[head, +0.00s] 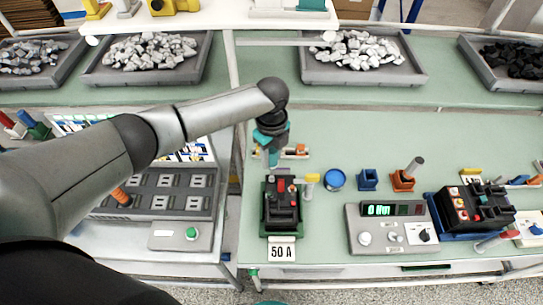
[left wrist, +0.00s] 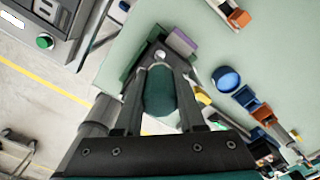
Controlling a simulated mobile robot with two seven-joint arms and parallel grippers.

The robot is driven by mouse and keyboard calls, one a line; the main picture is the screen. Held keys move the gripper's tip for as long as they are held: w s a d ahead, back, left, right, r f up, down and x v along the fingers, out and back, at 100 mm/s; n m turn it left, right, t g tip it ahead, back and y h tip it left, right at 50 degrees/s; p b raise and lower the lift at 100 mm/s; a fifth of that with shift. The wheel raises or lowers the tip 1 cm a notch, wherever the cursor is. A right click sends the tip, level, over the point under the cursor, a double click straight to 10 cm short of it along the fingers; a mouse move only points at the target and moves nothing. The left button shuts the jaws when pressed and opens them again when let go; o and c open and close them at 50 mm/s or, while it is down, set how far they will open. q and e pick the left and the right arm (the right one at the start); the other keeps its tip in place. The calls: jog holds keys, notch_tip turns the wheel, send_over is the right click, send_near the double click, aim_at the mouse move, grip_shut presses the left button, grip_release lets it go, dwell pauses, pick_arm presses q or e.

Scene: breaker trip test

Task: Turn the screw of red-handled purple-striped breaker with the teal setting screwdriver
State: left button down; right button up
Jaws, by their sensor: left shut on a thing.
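My left gripper (head: 272,138) is above the far end of a dark breaker (head: 284,212) with red parts, set in a green holder (head: 265,225) on the bench. The gripper is shut on the teal screwdriver, whose handle (left wrist: 158,92) fills the space between the fingers in the left wrist view. A purple patch (left wrist: 182,42) shows beside the dark breaker body (left wrist: 150,55) there. The handle hides the screwdriver's tip and the screw, so I cannot tell whether they touch. My right gripper is in neither view.
A "50 A" label (head: 282,250) stands before the holder. To the right are a blue round container (head: 335,179), a blue block (head: 368,179), an orange holder (head: 403,182), a tester with green display (head: 385,230) and another black breaker unit (head: 475,207). Grey bins (head: 365,75) line the back.

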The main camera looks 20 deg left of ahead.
aim_at(272, 149)
pick_arm(q)
jog(key=shift+r, duration=2.5)
jog(key=shift+f+n+b, duration=0.15)
jog(key=shift+n+b, duration=0.15)
jog(key=shift+b, duration=0.15)
jog(key=s+a+f+n+b, duration=0.1)
jog(key=s+n+b, duration=0.4)
jog(key=n+b, duration=0.6)
jog(key=s+a+f+n+b, duration=0.1)
jog(key=s+f+n+b, duration=0.3)
jog(key=n+b, duration=0.8)
jog(key=shift+s+a+f+n, duration=0.3)
jog(key=shift+s, duration=0.5)
